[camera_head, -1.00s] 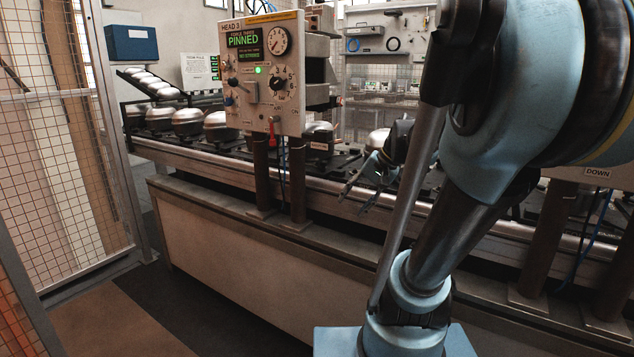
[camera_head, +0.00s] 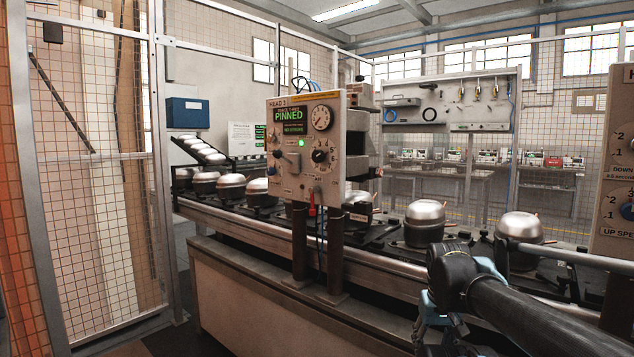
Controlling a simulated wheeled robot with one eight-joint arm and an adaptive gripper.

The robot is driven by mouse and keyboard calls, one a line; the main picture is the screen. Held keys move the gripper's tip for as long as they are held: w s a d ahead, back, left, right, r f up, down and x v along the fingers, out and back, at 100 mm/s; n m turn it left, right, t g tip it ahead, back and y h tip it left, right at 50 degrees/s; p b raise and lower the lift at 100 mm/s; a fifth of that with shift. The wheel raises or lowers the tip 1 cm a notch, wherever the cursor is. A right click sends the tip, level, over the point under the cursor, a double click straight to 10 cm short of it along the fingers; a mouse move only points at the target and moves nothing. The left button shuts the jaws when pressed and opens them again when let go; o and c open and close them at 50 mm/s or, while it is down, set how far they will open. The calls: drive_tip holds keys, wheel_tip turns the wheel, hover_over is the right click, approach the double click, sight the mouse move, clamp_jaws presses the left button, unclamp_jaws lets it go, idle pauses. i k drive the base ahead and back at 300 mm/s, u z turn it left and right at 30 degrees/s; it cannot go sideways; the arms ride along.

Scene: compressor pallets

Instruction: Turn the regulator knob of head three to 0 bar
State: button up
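The head three panel (camera_head: 296,180) is a pale box on two dark posts beside the conveyor, left of centre. The green display (camera_head: 292,115) reads PINNED. My gripper (camera_head: 446,328) is low at the right of the picture, in front of the conveyor and well apart from the panel. Its fingers are dark and partly hidden by my wrist.
A grey lever (camera_head: 290,157) and smaller controls share the panel face. A red handle (camera_head: 312,204) hangs under it. Silver-domed compressors (camera_head: 426,214) stand along the conveyor (camera_head: 370,269). Another panel (camera_head: 615,195) is at the right edge. A mesh fence (camera_head: 88,160) stands left.

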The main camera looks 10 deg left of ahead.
sight(318, 156)
drive_tip(key=u, duration=1.25)
drive_tip(key=k, duration=1.3)
drive_tip(key=u, duration=0.5)
drive_tip(key=i, duration=1)
